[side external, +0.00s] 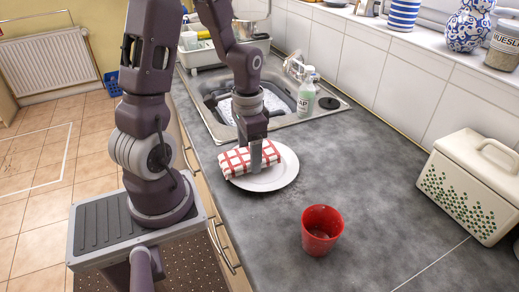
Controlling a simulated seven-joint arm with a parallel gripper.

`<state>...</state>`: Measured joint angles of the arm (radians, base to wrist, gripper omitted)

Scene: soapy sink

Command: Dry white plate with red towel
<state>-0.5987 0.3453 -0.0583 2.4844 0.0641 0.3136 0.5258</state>
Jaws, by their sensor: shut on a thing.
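The white plate (284,177) lies on the grey counter in front of the sink. A folded red and white checked towel (235,164) rests on the plate's left and middle part. My gripper (257,165) points down over the plate and is shut on the towel. The towel and the gripper hide part of the plate.
A red cup (321,230) stands on the counter, nearer the camera than the plate. The sink (205,97) with suds and a soap bottle (306,95) lie behind. A cream bread bin (465,190) stands at right. The counter between the plate and the bin is clear.

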